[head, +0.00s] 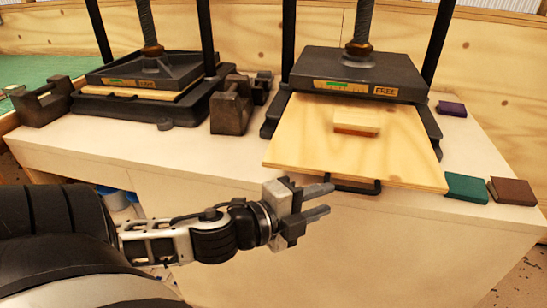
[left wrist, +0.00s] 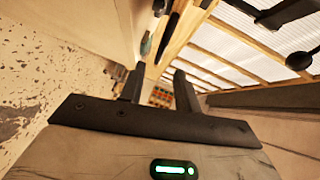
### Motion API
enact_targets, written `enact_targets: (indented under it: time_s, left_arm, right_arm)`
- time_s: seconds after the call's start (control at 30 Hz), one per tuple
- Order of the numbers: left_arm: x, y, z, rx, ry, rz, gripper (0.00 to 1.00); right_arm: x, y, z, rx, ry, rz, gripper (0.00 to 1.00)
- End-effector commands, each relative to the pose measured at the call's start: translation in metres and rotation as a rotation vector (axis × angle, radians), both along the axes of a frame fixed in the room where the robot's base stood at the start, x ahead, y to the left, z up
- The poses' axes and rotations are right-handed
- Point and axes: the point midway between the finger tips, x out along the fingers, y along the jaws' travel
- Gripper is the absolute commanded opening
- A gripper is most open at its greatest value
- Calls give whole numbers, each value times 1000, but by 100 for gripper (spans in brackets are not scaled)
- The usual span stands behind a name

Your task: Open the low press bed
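The right press (head: 358,72) has a black top plate with a green mark and a "FREE" label. Its light wooden bed board (head: 300,140) sticks out past the table's front edge, with a small wooden block (head: 357,122) on it. A black bar handle (head: 352,186) shows under the board's front edge. The left press (head: 150,70) has its plate down close over a wooden board. I cannot tell which is the low one. My left gripper (head: 328,200) is in front of the table, just left of and below the handle, apart from it. Its fingers are parted and empty, also in the left wrist view (left wrist: 158,88).
Dark metal blocks (head: 231,106) stand between the presses, and another (head: 45,103) at far left. Green (head: 466,187), brown (head: 512,191) and purple (head: 452,108) pieces lie right of the right press.

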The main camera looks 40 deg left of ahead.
Motion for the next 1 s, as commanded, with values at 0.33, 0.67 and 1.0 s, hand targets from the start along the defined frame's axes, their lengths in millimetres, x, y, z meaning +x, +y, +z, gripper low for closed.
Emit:
enact_targets:
  time_s: [0.33,0.67,1.0]
  left_arm:
    - [-50,13,10,-4,7,6,33]
    - [-89,23,15,-1,2,5,33]
    - [-94,24,15,1,0,1,33]
  right_arm:
    - [-1,0,7,-2,0,5,36]
    - [-7,-5,8,-18,25,-1,36]
    - [-2,-4,10,-9,14,-13,36]
